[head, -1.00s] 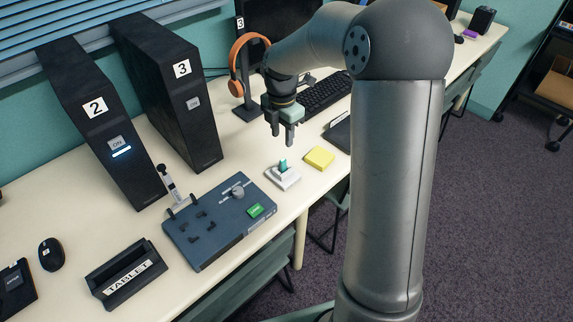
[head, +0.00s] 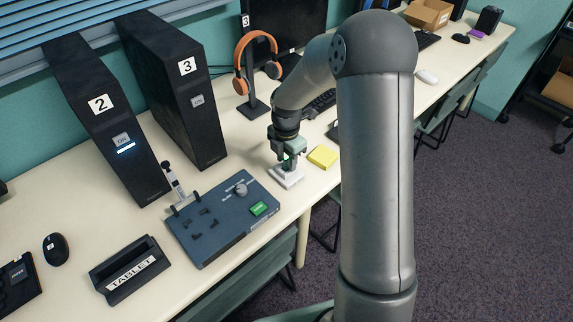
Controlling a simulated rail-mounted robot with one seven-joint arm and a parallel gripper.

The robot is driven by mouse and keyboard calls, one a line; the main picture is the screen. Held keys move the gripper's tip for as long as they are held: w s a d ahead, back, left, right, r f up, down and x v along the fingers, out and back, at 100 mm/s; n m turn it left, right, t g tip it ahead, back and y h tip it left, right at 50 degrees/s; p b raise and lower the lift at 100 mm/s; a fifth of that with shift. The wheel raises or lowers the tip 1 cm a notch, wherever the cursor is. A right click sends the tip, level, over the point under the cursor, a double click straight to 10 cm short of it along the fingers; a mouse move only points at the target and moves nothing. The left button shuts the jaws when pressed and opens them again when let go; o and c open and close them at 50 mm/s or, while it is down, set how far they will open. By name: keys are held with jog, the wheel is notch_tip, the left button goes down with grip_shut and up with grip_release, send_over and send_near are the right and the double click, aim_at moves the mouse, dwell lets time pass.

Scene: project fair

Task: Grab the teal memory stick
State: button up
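The teal memory stick (head: 288,163) stands in a small white holder (head: 287,178) on the table, to the right of the dark blue control panel. Only a little of the stick shows, because my gripper (head: 287,165) covers most of it. My gripper points down over the holder, with its fingers low around the stick. Whether the fingers are closed on the stick or still apart from it is too small to tell.
A yellow sticky-note block (head: 323,157) lies close to the right of the holder. The control panel (head: 222,218) with a lever and green button is to the left. A headphone stand (head: 253,104) and a keyboard are behind.

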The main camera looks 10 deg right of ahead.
grip_shut()
jog(key=shift+r, duration=0.1)
